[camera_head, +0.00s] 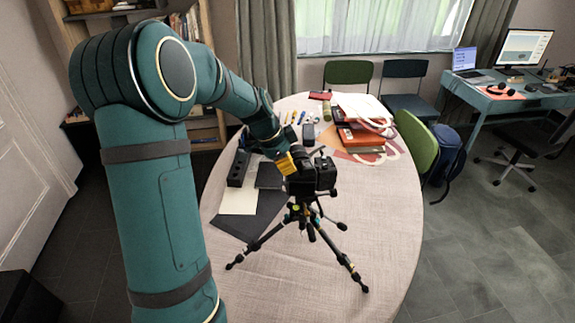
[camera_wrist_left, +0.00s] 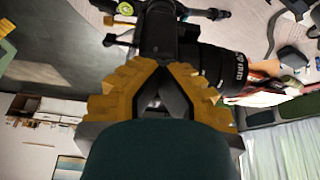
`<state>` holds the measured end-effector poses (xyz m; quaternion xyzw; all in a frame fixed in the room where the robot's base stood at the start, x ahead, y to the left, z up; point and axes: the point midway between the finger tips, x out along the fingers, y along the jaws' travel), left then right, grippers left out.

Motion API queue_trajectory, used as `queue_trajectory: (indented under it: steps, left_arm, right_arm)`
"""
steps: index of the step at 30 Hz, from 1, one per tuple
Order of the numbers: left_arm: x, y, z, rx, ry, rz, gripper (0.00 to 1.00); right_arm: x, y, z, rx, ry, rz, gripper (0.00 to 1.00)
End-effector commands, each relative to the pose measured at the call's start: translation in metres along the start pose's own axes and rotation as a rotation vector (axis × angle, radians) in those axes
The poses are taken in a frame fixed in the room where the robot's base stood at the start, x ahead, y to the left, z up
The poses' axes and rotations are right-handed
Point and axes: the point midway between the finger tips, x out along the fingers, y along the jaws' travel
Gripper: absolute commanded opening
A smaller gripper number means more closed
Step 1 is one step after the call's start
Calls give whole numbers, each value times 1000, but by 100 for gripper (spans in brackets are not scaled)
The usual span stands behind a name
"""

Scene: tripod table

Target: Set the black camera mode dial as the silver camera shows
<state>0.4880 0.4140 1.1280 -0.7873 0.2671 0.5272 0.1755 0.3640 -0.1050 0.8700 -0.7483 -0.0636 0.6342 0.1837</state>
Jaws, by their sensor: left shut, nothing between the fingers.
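The black camera (camera_head: 325,175) stands on a small tripod (camera_head: 308,213) on the table. My left gripper (camera_head: 288,163), with yellow fingers, is at the camera's upper left side in the head view. In the left wrist view, the left gripper's fingertips (camera_wrist_left: 166,64) meet right against or just in front of the black camera body (camera_wrist_left: 160,32); I cannot tell if they touch it. The fingers hold nothing. The camera's lens (camera_wrist_left: 222,68) points right in that view. The mode dial is not distinguishable. I cannot make out a silver camera. My right gripper is not in view.
The round table (camera_head: 390,235) has clear room at its front and right. A dark mat (camera_head: 245,226) with a cream sheet (camera_head: 239,201) lies left of the tripod. A black box (camera_head: 238,168) stands behind them. Red and white bags (camera_head: 362,138) lie at the back right.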

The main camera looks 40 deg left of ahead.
Motion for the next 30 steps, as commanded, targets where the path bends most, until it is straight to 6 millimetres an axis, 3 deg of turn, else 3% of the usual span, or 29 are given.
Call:
queue_trajectory:
  steps: [13, 24, 28, 30]
  left_arm:
    - [2, 3, -2, -217, 1, -89, 0]
    - [2, 3, -2, -238, 2, -98, 0]
    - [2, 3, -2, -237, 2, -98, 44]
    - [1, 2, -2, -238, 1, -98, 49]
  right_arm:
    - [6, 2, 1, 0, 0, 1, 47]
    - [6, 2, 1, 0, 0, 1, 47]
    - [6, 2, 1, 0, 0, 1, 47]
    - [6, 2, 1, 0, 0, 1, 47]
